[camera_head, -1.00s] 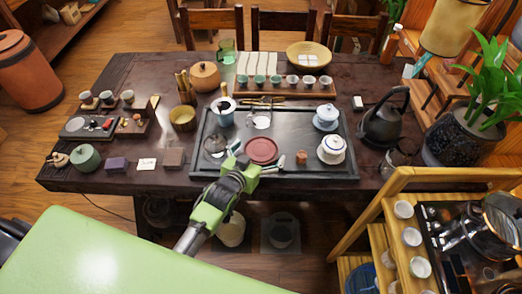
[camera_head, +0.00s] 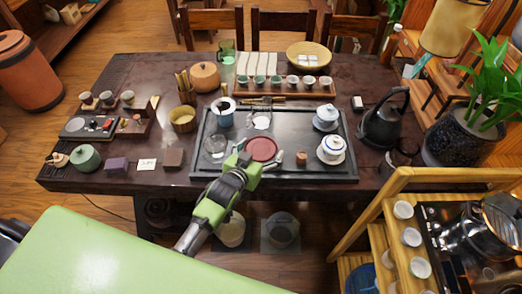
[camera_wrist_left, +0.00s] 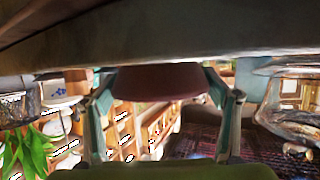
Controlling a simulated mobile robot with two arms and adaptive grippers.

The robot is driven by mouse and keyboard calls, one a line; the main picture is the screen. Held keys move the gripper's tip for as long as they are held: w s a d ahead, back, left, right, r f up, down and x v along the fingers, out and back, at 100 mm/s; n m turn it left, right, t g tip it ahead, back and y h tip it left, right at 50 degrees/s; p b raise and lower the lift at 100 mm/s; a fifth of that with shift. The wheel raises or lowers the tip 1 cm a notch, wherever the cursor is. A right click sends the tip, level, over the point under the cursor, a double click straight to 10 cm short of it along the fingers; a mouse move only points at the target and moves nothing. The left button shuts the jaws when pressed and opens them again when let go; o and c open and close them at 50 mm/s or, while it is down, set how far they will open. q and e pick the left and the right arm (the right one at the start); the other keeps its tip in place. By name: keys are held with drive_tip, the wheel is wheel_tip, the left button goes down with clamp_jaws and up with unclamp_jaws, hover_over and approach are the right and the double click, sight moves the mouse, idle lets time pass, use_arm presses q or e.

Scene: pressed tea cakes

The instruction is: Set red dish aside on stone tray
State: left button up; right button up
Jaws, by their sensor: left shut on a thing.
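The red dish (camera_head: 263,147) is round and flat, at the near middle of the large dark stone-like tray (camera_head: 318,171). My left gripper (camera_head: 250,154) reaches in over the tray's front edge and is shut on the dish's near side. In the left wrist view the dish (camera_wrist_left: 160,82) shows as a dark red shape between the two fingers (camera_wrist_left: 160,92). Whether the dish touches the tray or is just above it, I cannot tell. My right gripper is not in view.
On the tray, a glass piece (camera_head: 215,146) stands left of the dish, a small brown cup (camera_head: 301,158) right of it, and a lidded white bowl (camera_head: 331,148) farther right. A black kettle (camera_head: 382,127) stands beyond. Bare tray surface lies behind the dish.

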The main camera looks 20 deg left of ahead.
use_arm(q)
wheel_tip(320, 180, up, 3)
drive_tip(key=shift+f, duration=0.2)
drive_tip(key=s+a+r, duration=0.1)
drive_tip(key=r, duration=0.1)
drive_tip(key=s+a+r, duration=0.1)
drive_tip(key=s+r, duration=0.2)
drive_tip(key=r, duration=0.1)
drive_tip(key=shift+s+a+r, duration=0.25)
drive_tip(key=shift+a, duration=0.15)
drive_tip(key=s+a+r+b, duration=0.1)
drive_tip(key=s+a+r, duration=0.35)
drive_tip(key=s, duration=0.25)
drive_tip(key=s+d+r+m+g+h, duration=0.5)
drive_tip(key=s+r+m+h, duration=0.1)
drive_tip(key=r+m+h, duration=0.3)
drive_tip(key=shift+d+m+h, duration=0.2)
drive_tip(key=shift+m+h, duration=0.1)
